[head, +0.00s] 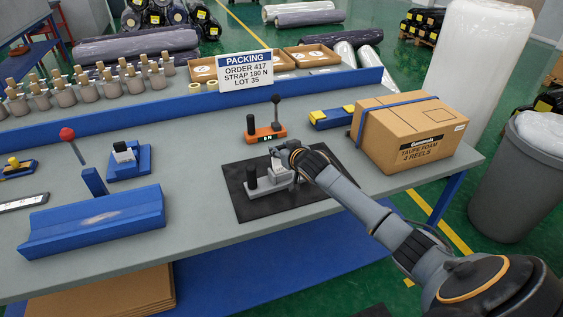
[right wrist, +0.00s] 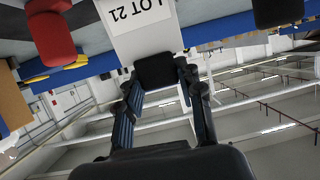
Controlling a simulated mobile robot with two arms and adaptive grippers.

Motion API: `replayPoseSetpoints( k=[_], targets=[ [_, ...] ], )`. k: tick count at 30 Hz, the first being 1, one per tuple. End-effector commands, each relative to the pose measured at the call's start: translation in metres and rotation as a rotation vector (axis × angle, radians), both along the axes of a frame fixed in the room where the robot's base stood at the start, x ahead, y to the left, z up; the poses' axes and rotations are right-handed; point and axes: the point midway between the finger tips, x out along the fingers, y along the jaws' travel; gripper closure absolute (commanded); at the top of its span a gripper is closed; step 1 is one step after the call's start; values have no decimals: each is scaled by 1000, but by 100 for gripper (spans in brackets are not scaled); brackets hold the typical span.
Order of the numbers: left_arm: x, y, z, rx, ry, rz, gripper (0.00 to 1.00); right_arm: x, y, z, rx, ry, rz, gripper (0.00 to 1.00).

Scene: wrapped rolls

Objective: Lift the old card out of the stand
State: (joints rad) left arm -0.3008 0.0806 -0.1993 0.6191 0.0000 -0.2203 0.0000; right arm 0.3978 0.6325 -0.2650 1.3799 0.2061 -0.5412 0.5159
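The old card (right wrist: 145,25), white and marked LOT 21, is upside down in the right wrist view; a black block (right wrist: 157,70) sits at its edge. My right gripper (right wrist: 157,78) has its fingers against both sides of this block, with no clear gap. In the head view my right gripper (head: 283,158) is at the grey stand (head: 270,187) on a black mat (head: 243,206). The card is small and partly hidden there, and I cannot tell whether it is clear of the stand. A PACKING card (head: 246,72) reading LOT 35 stands at the back. My left gripper is out of view.
An orange device (head: 265,134) with a black lever stands behind the mat. A strapped carton (head: 410,132) and a yellow-blue block (head: 331,119) are to the right. A blue trough (head: 95,221) and a red-knobbed lever (head: 68,134) are left. Bare table lies between trough and mat.

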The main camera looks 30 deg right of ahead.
Motion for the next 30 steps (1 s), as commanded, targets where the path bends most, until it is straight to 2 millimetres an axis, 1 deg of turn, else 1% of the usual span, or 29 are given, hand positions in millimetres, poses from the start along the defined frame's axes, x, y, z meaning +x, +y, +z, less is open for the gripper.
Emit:
replayPoseSetpoints(
  k=[1,2,12,16,20,23,26,30],
  targets=[
    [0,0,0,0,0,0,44,0,0,0,0,0,0,85],
    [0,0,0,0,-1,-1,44,0,0,0,0,0,0,90],
    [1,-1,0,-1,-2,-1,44,0,0,1,0,-1,0,90],
    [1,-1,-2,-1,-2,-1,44,0,0,6,0,-3,0,90],
    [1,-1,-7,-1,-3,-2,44,1,0,19,-1,-5,0,90],
    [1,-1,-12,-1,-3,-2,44,-1,0,34,-2,-5,2,90],
    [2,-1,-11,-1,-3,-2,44,-12,3,45,-2,-3,2,90],
    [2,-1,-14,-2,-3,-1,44,-31,9,69,-3,-5,3,90]
  ],
)
